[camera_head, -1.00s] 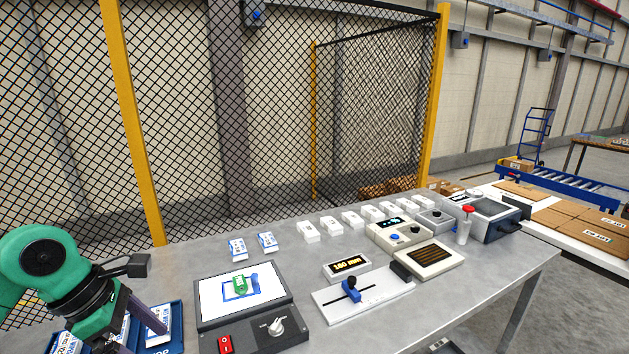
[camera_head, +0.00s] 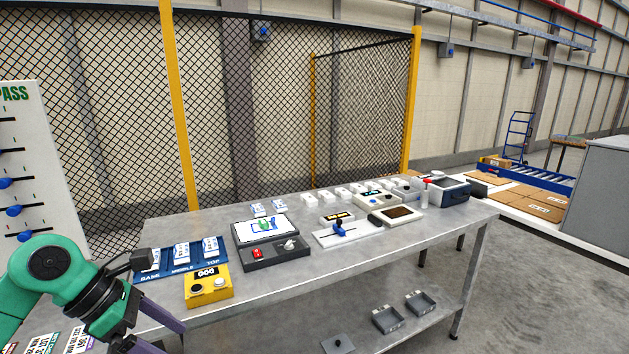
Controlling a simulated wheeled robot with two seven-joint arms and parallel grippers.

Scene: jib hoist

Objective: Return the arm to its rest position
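My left arm, green with black joints, comes in at the lower left. Its gripper (camera_head: 158,328) has dark purple fingers that look spread apart with nothing between them. They hang in front of the near left part of the grey workbench (camera_head: 330,265), left of a yellow box (camera_head: 208,287) with a display and two knobs. The lower finger is partly cut off by the picture's edge. My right arm and gripper are not in view.
Behind the gripper is a blue tray (camera_head: 152,273) holding white cards. A console (camera_head: 268,255) with a screen and red switch, a slider gauge (camera_head: 338,233) and several small devices line the bench. A PASS board (camera_head: 42,180) stands left. Bare bench lies along the front edge.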

